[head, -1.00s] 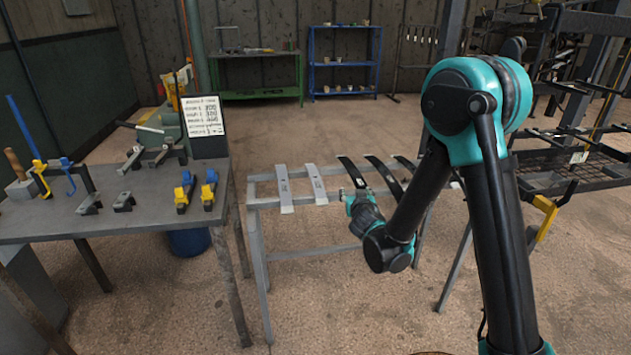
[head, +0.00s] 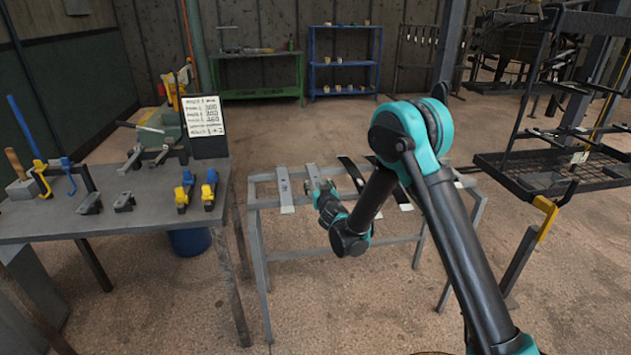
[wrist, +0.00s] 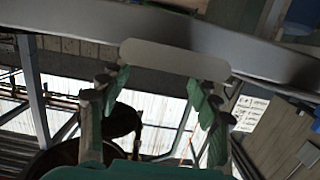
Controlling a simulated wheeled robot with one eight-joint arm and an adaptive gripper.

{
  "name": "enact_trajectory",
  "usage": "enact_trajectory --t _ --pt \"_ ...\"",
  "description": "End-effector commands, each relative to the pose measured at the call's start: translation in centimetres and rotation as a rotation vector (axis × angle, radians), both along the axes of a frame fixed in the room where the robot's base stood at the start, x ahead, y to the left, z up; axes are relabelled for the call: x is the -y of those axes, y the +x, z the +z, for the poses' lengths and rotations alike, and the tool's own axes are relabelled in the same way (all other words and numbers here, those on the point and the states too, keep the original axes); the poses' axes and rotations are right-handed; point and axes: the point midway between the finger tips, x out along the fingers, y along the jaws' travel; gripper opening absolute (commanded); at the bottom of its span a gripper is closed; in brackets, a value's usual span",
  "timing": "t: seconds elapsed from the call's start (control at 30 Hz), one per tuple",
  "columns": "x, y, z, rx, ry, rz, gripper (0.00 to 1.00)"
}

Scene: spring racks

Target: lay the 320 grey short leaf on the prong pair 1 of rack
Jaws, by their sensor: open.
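Two light grey leaves lie across the grey trestle (head: 262,255): one at its left (head: 285,190), the other (head: 311,172) just right of it. My gripper (head: 325,190) is at this second grey leaf and hides its near part. In the wrist view, my gripper (wrist: 162,88) is open, with a light grey round-ended bar (wrist: 175,60) across its fingertips; it looks like a leaf, not gripped. I cannot read any 320 marking on the leaves. The dark rack (head: 560,178) stands at the right; I cannot single out prong pair 1.
Dark leaves (head: 350,172) lie on the trestle close right of my gripper. A workbench (head: 130,215) with clamps and a lettered board (head: 205,118) stands at the left. A yellow bracket (head: 548,215) juts from the rack's front. Open floor lies before the trestle.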

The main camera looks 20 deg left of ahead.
Motion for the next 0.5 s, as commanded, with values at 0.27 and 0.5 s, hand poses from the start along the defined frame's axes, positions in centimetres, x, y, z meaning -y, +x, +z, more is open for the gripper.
enact_trajectory --t 0.27,0.5 --pt "-0.7 1.3 -0.3 0.001 -0.001 0.000 0.63" --pt "-2.1 4.2 -1.3 0.000 0.000 -0.001 0.63"
